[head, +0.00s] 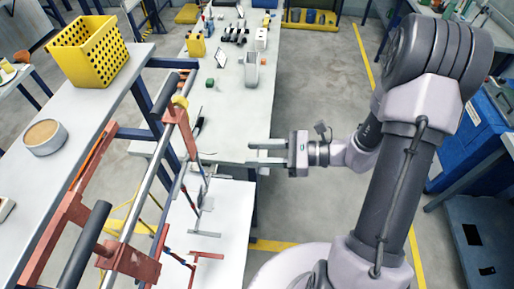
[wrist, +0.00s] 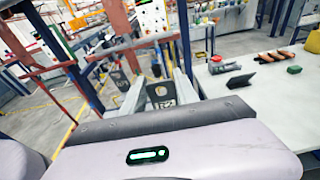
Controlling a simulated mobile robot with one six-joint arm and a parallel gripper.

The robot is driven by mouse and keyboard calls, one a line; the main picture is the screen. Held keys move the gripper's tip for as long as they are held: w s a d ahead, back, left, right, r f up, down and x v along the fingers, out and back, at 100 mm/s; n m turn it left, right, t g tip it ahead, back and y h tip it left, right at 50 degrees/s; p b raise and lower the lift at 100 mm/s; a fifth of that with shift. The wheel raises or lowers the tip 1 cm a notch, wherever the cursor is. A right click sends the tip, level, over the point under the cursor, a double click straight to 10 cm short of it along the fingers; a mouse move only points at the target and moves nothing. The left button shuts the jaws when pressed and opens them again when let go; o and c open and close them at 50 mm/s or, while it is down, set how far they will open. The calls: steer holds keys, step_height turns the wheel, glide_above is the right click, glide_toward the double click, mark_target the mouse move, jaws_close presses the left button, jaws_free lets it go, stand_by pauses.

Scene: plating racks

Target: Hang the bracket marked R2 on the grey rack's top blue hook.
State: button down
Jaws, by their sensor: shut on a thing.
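In the wrist view, my gripper (wrist: 159,84) is shut on a dark bracket (wrist: 161,92) marked R2, seen between the two fingers. In the head view the bracket is too thin to make out clearly. A slim upright with grey crosspieces (head: 206,207) stands left of and nearer than my gripper, apart from it. I cannot tell for sure which is the grey rack. Its top blue hook is not clear.
A reddish frame with a silver bar (head: 150,178) stands at the left. A yellow perforated basket (head: 88,52) and a round tin (head: 45,137) sit on the left bench. A grey holder (head: 251,69) stands on the long table.

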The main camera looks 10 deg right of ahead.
steer(key=shift+s+d, duration=0.1)
steer(key=shift+s, duration=0.05)
steer(key=shift+f, duration=0.1)
steer(key=r+b+x, duration=0.1)
steer(key=b+x, duration=0.1)
steer(key=x, duration=0.7)
steer(key=shift+w+a, duration=0.2)
steer(key=shift+a, duration=0.15)
stand_by(0.4)
steer(key=shift+b+x, duration=0.35)
steer(key=shift+x, duration=0.45)
steer(key=shift+r, duration=0.15)
steer(key=shift+w+a+f+b, duration=0.2)
steer(key=shift+a+f+b, duration=0.2)
steer(key=shift+a, duration=0.1)
